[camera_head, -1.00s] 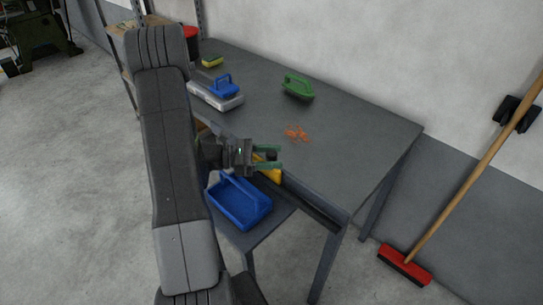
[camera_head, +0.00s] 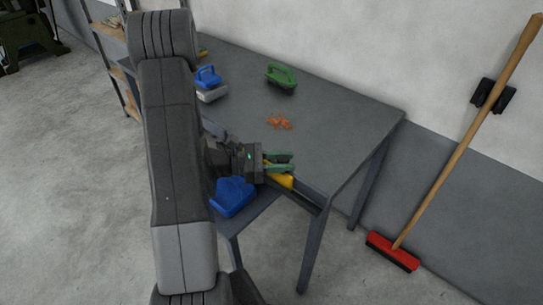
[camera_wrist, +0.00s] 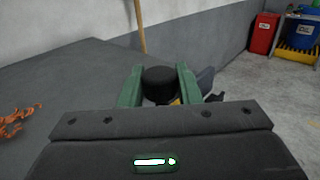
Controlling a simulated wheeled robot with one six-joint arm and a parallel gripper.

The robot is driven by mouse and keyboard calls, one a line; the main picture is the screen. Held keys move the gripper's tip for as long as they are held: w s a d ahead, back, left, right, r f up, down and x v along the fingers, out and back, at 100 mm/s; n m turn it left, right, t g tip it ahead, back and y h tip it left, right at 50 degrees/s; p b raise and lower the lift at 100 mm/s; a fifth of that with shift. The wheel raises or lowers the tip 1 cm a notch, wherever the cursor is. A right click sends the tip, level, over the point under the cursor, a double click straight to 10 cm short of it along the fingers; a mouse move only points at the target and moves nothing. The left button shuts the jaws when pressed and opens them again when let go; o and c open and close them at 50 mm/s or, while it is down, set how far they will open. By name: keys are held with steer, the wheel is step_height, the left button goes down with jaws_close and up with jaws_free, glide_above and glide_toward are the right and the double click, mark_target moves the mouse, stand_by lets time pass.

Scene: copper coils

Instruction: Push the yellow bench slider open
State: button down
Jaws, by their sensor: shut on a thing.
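The yellow slider (camera_head: 282,181) sits in the rail along the front edge of the grey bench, near its right end. Most of it is hidden under my gripper in the head view. My gripper (camera_head: 279,163) is at that edge, its green fingers on either side of a black knob. In the wrist view the knob (camera_wrist: 160,83) stands between the fingers (camera_wrist: 160,88), and they are shut on it. A bit of yellow shows just below the knob.
Orange copper coils (camera_head: 279,122) lie on the bench. A green-handled tool (camera_head: 281,75) and a blue-handled block (camera_head: 208,83) stand farther back. A red broom (camera_head: 394,250) leans at the right.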

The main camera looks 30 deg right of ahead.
steer(key=s+d+b, duration=0.1)
steer(key=s+d, duration=0.1)
steer(key=s, duration=0.5)
steer(key=shift+s, duration=0.2)
steer(key=c, duration=1.1)
jaws_free()
steer(key=shift+s+d, duration=0.1)
steer(key=shift+s, duration=0.05)
steer(key=b+v, duration=0.1)
steer(key=v, duration=1.3)
steer(key=shift+d, duration=0.2)
steer(key=shift+x, duration=6.5)
